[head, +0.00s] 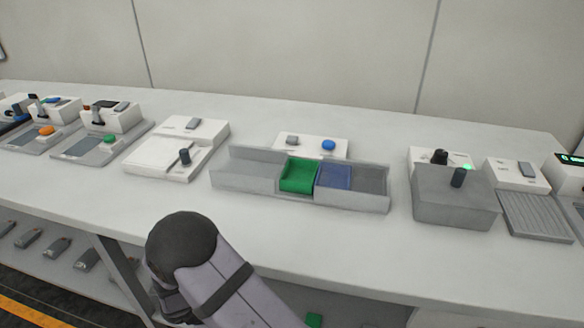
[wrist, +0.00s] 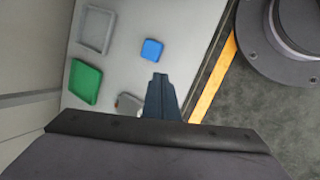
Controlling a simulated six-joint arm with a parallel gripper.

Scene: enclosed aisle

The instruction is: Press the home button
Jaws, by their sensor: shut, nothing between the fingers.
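No button label is readable, so I cannot tell which is the home button. A blue round button (head: 328,145) sits on a white box behind the long grey tray in the middle of the bench. An orange button (head: 46,131) and a green button (head: 109,139) sit on devices at the left. My gripper (wrist: 160,78) shows in the wrist view, shut and empty, its tip over a pale surface near that surface's edge. In the head view my arm is at the front edge of the bench, and the gripper itself is not visible. No button shows in the wrist view.
The grey tray (head: 240,175) holds a green bin (head: 299,175) and a blue bin (head: 334,176). A grey box (head: 452,198) with a dark knob stands to the right. The wrist view shows a green tray (wrist: 85,82), a blue block (wrist: 152,49) and floor. The front bench strip is clear.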

